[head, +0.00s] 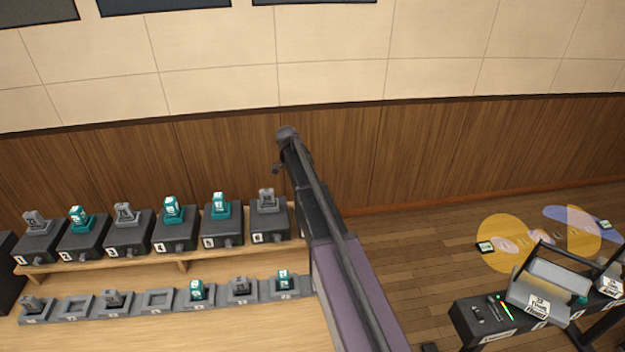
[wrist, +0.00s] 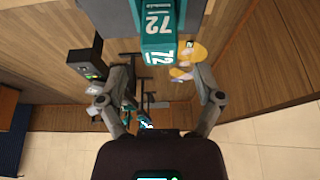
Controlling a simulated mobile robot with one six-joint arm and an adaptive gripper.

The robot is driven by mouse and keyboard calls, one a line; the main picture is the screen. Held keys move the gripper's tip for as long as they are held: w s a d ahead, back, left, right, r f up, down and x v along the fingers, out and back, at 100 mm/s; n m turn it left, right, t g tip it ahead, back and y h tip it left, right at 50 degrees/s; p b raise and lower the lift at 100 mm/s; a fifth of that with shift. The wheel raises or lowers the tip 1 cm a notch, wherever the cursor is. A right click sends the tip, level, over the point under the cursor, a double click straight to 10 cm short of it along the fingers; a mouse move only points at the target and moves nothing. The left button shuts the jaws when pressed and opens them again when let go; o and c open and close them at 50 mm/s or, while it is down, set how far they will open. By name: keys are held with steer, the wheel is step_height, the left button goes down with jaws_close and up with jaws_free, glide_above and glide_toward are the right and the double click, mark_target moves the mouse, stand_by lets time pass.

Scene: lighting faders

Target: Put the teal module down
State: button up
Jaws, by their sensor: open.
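A teal module (wrist: 158,40) marked 72 shows at the top of the wrist view, on a grey base (wrist: 100,12). My gripper (wrist: 163,80) is open and empty, with one finger to each side below the module. Gaps show between the module and both fingers. In the head view, teal modules sit on boxes 2 (head: 80,218), 4 (head: 172,210) and 5 (head: 220,205). Two more stand in lower-row cradles, one mid-row (head: 197,290) and one at the right end (head: 284,279). I cannot tell which is marked 72. My arm hides the gripper there.
Grey modules stand on boxes 1 (head: 37,222), 3 (head: 126,213) and 6 (head: 267,199). Two lower cradles are empty, one left (head: 76,306) and one farther right (head: 158,300). A wood-panelled wall (head: 220,165) stands behind. A black stand with equipment (head: 485,318) is at right.

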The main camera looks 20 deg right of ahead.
steer(key=p+v, duration=0.5)
steer(key=v, duration=0.1)
steer(key=shift+r, duration=0.3)
steer(key=shift+a, duration=0.15)
stand_by(0.5)
steer(key=s+a+n+y, duration=0.1)
steer(key=s+a+n, duration=0.3)
steer(key=s, duration=0.5)
steer(key=s+a+f+n+y, duration=0.1)
steer(key=s+a+n, duration=0.3)
steer(key=s+n, duration=0.5)
steer(key=s+a+n+t+y, duration=0.1)
steer(key=s+a+n+y, duration=0.1)
steer(key=s+a+n, duration=0.2)
steer(key=shift+s+f+n, duration=0.25)
steer(key=shift+s+n, duration=1.45)
steer(key=shift+s, duration=2)
steer(key=shift+f, duration=0.1)
step_height(320, 180, down, 8)
steer(key=b, duration=0.8)
steer(key=shift+c, duration=0.3)
